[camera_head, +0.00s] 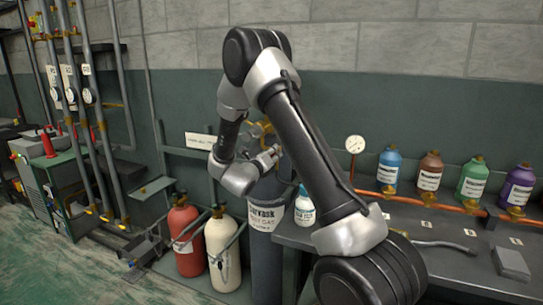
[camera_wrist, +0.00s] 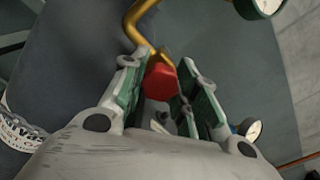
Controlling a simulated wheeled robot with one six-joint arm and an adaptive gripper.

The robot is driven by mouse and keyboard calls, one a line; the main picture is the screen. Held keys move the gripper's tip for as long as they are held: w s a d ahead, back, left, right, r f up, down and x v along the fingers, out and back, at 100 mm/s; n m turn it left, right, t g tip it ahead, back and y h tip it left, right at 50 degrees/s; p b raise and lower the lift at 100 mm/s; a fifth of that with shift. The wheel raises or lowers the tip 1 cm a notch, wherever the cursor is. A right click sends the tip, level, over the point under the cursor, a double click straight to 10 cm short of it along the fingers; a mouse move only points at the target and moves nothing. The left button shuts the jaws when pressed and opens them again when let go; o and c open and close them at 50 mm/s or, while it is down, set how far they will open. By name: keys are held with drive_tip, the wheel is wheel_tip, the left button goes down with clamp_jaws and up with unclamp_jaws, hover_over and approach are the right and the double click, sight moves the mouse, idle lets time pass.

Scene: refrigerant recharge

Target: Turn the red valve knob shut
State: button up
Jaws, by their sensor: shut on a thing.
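The red valve knob (camera_wrist: 160,82) shows in the wrist view between the two fingers, on the end of a bent brass pipe (camera_wrist: 135,22). My gripper (camera_wrist: 163,66) is shut on it, with a green-padded finger on each side. In the head view my gripper (camera_head: 268,158) is at the top of a tall dark grey cylinder (camera_head: 265,240) with a white label. There the knob cannot be made out behind my wrist and gripper; some brass fitting shows just above.
A red cylinder (camera_head: 186,240) and a cream cylinder (camera_head: 223,252) stand left of the grey one. At right, a dark bench (camera_head: 455,262) holds several coloured bottles, a white bottle (camera_head: 304,207) and a copper pipe. A round gauge (camera_head: 355,145) stands behind the bench.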

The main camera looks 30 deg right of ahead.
drive_tip(key=o, duration=1)
drive_tip(key=shift+o, duration=0.2)
drive_tip(key=v, duration=1.2)
